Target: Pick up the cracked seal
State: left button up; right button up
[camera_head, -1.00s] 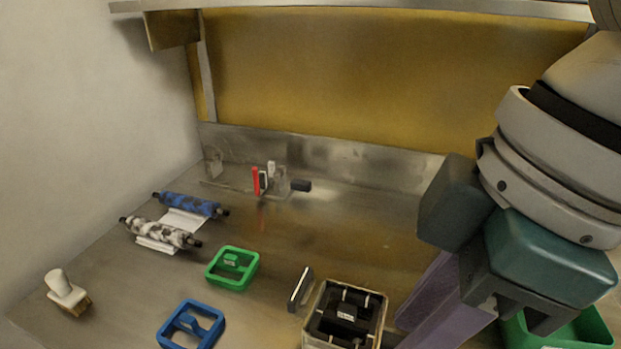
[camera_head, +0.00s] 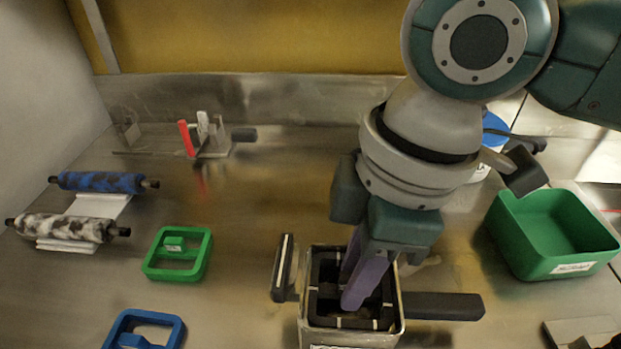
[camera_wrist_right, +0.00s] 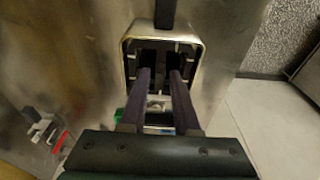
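My right gripper (camera_head: 362,287) reaches down into the open top of a metal box (camera_head: 349,338). Its two purple fingers stand apart, and I see nothing clearly held between them. The same gripper shows in the right wrist view (camera_wrist_right: 160,75), its fingertips over the opening of the metal box (camera_wrist_right: 198,55). A black insert with light strips (camera_head: 325,275) fills the box, partly hidden by the fingers. I cannot tell for sure which thing is the cracked seal; its surface detail is too small or hidden. My left gripper is out of view.
A black handle (camera_head: 445,306) sticks out right of the box, and a dark upright piece (camera_head: 283,262) stands at its left. Green (camera_head: 180,254) and blue (camera_head: 145,330) frames lie left. A green bin (camera_head: 550,235) stands right. Two rollers lie far left.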

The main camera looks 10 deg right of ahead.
jog(key=shift+a+f, duration=0.1)
jog(key=shift+f, duration=0.4)
jog(key=shift+c, duration=0.2)
jog(key=shift+w, duration=0.1)
grip_shut()
